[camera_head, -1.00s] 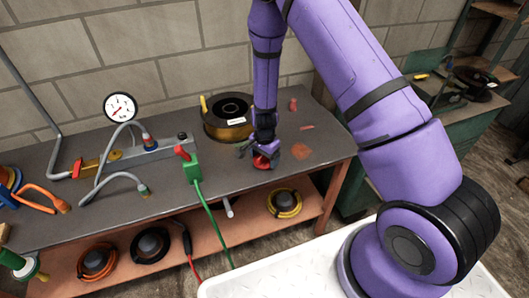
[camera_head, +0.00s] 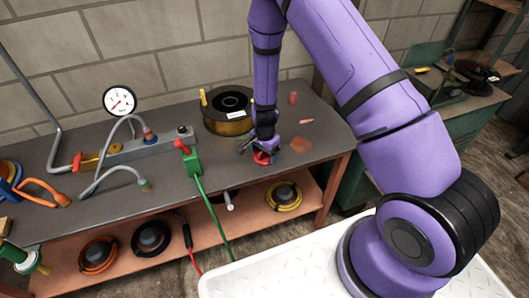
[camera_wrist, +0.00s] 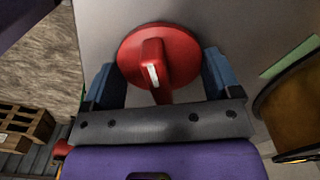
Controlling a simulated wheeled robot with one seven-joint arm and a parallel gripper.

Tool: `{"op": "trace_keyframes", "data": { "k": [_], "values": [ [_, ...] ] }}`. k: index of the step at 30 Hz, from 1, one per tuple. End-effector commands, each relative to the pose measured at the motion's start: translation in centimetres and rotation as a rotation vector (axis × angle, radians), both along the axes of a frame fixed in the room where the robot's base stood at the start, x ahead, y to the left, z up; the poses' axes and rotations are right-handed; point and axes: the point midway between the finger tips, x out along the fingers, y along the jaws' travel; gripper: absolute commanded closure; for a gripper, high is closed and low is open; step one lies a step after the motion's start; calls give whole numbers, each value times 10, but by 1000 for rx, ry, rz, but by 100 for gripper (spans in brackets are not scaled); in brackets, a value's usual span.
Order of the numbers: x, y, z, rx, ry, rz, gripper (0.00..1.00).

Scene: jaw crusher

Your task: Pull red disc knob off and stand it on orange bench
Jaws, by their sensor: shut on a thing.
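The red disc knob (camera_head: 262,158) shows beneath my gripper (camera_head: 260,148) near the front right of the bench (camera_head: 335,190). The bench has a dark grey top and an orange frame and lower shelf. In the wrist view the knob (camera_wrist: 180,78) is a round red disc with a raised grip bearing a white mark. My gripper's blue-grey fingers (camera_wrist: 160,78) stand on either side of the disc and are shut on it. A red stem shows below the disc. I cannot tell whether the knob touches the bench top.
A brown spool (camera_head: 228,122) stands left of my gripper. A green block with a red lever (camera_head: 190,160), grey hoses and a pressure gauge (camera_head: 118,100) are further left. A small red cylinder (camera_head: 293,97) and an orange patch (camera_head: 299,144) lie to the right.

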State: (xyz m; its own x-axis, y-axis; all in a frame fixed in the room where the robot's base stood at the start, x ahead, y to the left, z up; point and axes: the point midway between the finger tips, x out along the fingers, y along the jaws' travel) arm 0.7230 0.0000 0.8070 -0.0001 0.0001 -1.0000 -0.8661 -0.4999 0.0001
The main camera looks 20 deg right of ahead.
Motion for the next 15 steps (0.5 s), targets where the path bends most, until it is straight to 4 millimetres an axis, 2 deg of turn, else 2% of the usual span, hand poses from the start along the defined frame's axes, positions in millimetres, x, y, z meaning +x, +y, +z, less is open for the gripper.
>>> {"op": "trace_keyframes", "data": {
  "k": [10, 11, 12, 15],
  "values": [
    [0, 0, -1, 0, 0, 0, 54],
    [0, 0, -1, 0, 0, 0, 10],
    [0, 0, -1, 0, 0, 0, 1],
    [0, 0, -1, 0, 0, 0, 0]
  ]
}}
